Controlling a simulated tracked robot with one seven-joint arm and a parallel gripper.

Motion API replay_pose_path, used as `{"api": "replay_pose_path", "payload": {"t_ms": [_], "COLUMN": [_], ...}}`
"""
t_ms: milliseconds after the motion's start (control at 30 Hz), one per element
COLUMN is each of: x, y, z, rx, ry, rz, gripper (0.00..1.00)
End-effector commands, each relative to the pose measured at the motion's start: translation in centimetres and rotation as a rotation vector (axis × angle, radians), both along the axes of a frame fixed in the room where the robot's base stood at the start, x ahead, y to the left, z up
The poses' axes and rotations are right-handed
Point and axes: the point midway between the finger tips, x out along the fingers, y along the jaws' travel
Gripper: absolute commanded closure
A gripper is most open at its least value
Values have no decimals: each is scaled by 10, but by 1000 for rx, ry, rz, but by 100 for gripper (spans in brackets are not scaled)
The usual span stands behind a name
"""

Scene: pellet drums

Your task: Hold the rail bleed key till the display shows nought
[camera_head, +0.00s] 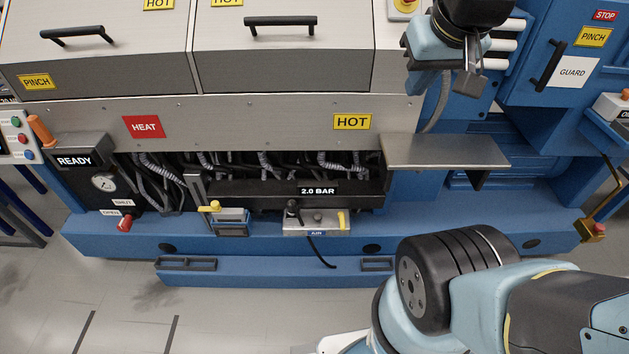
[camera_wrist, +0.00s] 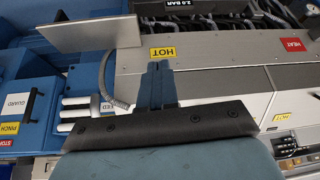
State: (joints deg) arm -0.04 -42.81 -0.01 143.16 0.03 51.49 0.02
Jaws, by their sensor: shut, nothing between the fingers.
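The display (camera_head: 318,190) reads 2.0 BAR, on the dark rail low on the machine's front; it also shows upside down at the top edge of the wrist view (camera_wrist: 178,3). Below it, a grey box (camera_head: 290,229) with an AIR label carries a black knob (camera_head: 293,208), a small round button (camera_head: 318,217) and a yellow piece (camera_head: 342,219). No label marks the bleed key, so I cannot tell which part it is. My gripper (camera_head: 467,84) is shut and empty, high at the upper right, well away from the box. Its fingers show in the wrist view (camera_wrist: 157,82).
A metal shelf (camera_head: 445,151) juts out below my gripper, right of the display. HOT (camera_head: 352,122) and HEAT (camera_head: 144,127) signs mark the front panel. A yellow-handled valve (camera_head: 215,206) stands left of the AIR box. A blue step (camera_head: 270,275) runs along the floor.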

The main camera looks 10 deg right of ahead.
Motion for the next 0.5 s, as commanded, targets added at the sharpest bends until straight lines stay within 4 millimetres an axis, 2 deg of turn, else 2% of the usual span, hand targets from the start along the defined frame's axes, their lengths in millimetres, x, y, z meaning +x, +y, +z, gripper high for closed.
{"api": "replay_pose_path", "payload": {"t_ms": [167,500], "x": [15,73], "y": [3,16], "z": [-5,-32], "rx": [11,51], "ry": [9,40], "rz": [3,1], "gripper": [100,100]}}
